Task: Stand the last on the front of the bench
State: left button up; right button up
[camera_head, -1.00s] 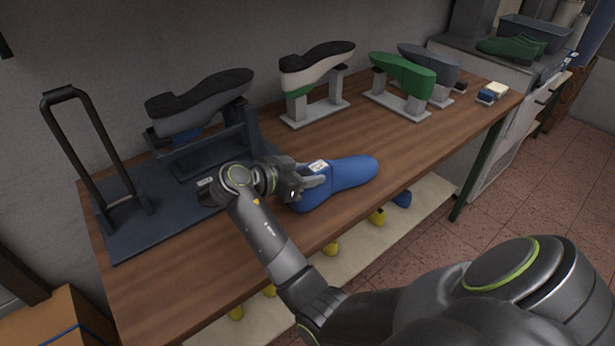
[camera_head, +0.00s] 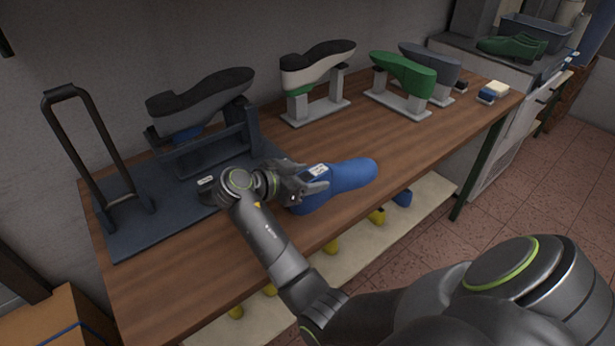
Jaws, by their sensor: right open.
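The blue last (camera_head: 345,178) lies on the front part of the wooden bench (camera_head: 225,262), its toe pointing right and a white label on its top. My right gripper (camera_head: 318,180) is at the heel end of the last, with its fingers open beside and over that end. The fingers partly hide the heel, and I cannot tell whether they touch it. My left gripper is not in view.
A dark stand with a grey shoe (camera_head: 200,98) sits on a blue-grey base plate (camera_head: 130,228) with a tall handle. Behind are a white shoe (camera_head: 318,68) and a green last (camera_head: 404,72) on stands. Small blocks (camera_head: 493,91) lie at the right end. A lower shelf (camera_head: 430,195) runs below.

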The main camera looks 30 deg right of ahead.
jog(key=b+v, duration=0.1)
jog(key=v, duration=0.5)
jog(key=shift+a+r+b, duration=0.1)
jog(key=shift+a+b, duration=0.05)
jog(key=shift+b, duration=0.2)
jog(key=shift+a+r, duration=0.3)
jog(key=shift+a, duration=0.2)
jog(key=shift+s, duration=0.1)
